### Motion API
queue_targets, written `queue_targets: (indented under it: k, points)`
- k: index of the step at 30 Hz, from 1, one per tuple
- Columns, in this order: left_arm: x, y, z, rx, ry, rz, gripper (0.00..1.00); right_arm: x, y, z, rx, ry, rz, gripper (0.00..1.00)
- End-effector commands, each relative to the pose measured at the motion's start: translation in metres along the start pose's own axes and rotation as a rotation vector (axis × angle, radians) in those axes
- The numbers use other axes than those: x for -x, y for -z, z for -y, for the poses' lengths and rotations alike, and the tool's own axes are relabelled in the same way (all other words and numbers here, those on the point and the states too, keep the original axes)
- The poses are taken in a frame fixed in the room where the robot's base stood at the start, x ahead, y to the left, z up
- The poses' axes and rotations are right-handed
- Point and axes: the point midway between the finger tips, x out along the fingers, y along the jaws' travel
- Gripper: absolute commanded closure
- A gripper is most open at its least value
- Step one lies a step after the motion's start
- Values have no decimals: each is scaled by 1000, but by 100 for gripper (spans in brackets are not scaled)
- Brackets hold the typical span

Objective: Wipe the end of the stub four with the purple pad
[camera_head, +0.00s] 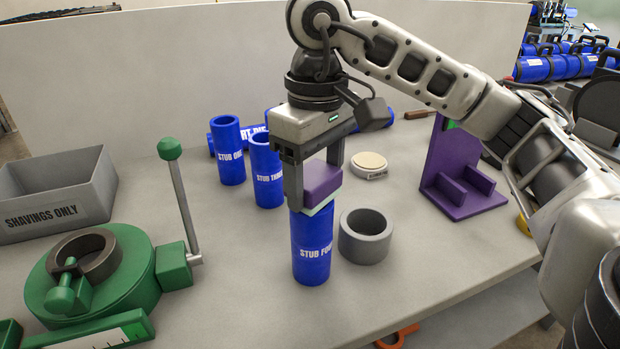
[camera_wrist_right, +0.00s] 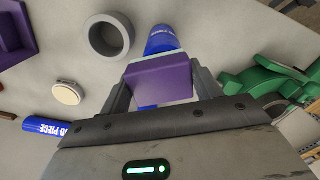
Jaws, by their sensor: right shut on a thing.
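Stub four (camera_head: 312,252) is a blue cylinder standing upright on the table, its label facing me. My right gripper (camera_head: 316,195) is above it, pointing down, shut on the purple pad (camera_head: 322,178). The pad has a pale underside that is at the stub's top end and covers part of it; I cannot tell whether it presses on it. In the right wrist view the purple pad (camera_wrist_right: 160,81) sits between the fingers, with the blue stub (camera_wrist_right: 162,40) just beyond it. My left gripper is not in view.
A grey ring (camera_head: 364,238) stands close right of stub four. Stub one (camera_head: 228,150) and stub three (camera_head: 266,172) stand behind left. A green clamp device (camera_head: 120,280), a grey shavings bin (camera_head: 60,190), a purple stand (camera_head: 456,170) and a round pale disc (camera_head: 369,163) are around.

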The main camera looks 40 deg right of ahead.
Motion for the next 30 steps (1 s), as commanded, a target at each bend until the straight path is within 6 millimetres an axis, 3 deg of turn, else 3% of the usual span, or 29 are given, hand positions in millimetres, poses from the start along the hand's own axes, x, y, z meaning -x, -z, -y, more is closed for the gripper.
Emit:
queue_targets:
  k: [18, 30]
  points:
    - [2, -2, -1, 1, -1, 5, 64, -1, 0, 29, 0, -1, -3, 55]
    - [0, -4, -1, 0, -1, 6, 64, -3, 0, 12, -4, -1, -3, 55]
